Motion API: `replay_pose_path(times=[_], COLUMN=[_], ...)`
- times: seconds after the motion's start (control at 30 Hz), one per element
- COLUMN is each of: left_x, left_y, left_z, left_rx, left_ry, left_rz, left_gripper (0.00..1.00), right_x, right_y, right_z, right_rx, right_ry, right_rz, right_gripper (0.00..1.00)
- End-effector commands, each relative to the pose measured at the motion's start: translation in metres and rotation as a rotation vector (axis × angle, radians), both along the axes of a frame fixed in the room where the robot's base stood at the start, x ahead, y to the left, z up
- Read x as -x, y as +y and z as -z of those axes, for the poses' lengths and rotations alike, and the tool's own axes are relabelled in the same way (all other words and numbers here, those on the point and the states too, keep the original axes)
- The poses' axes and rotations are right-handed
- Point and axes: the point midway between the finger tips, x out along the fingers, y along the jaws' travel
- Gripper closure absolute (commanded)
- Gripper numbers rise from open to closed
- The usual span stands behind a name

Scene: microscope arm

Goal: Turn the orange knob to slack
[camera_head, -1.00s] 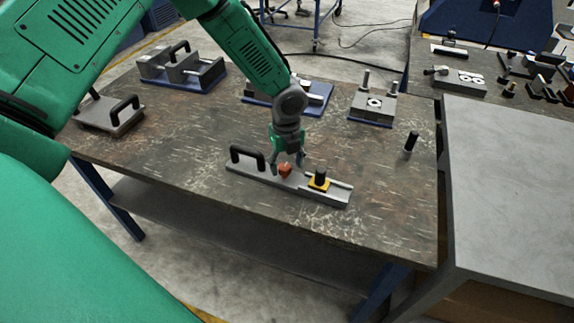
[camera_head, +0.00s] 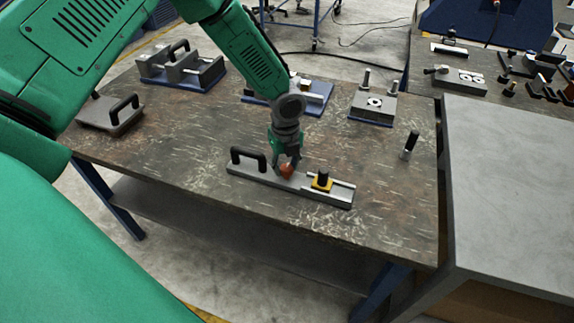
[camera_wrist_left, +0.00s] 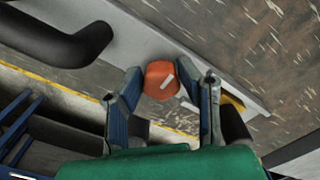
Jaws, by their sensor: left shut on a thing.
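The orange knob (camera_head: 287,171) sits on a grey metal bar fixture (camera_head: 252,178) on the brown table. In the left wrist view the knob (camera_wrist_left: 161,80) has a white line on its top, tilted to the upper right. My left gripper (camera_head: 287,165) points down at the knob. In the left wrist view its fingers (camera_wrist_left: 160,84) stand on both sides of the knob and are shut on it. The fixture has a black handle (camera_head: 248,156) at its left and a yellow piece with a black post (camera_head: 322,180) at its right. My right gripper is out of view.
Other fixtures stand at the back of the table: a grey one with a handle (camera_head: 112,112), a blue-based one (camera_head: 312,100) and a block with posts (camera_head: 373,104). A black peg (camera_head: 411,145) stands at the right. The table (camera_head: 190,150) is clear left of the bar.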

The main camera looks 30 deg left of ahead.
Motion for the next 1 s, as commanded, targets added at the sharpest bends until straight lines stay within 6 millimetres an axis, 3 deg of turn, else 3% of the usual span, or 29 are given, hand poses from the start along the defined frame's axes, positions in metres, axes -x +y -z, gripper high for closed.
replay_pose_path(times=[1.0], left_x=[-0.0018], left_y=[-0.0003], left_z=[-0.0018], left_rx=[0.000], left_ry=[-0.003], left_rz=[-0.186], left_gripper=[0.98], right_x=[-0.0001], right_y=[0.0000], right_z=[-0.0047], right_rx=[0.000], right_ry=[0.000], right_rz=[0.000], right_gripper=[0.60])
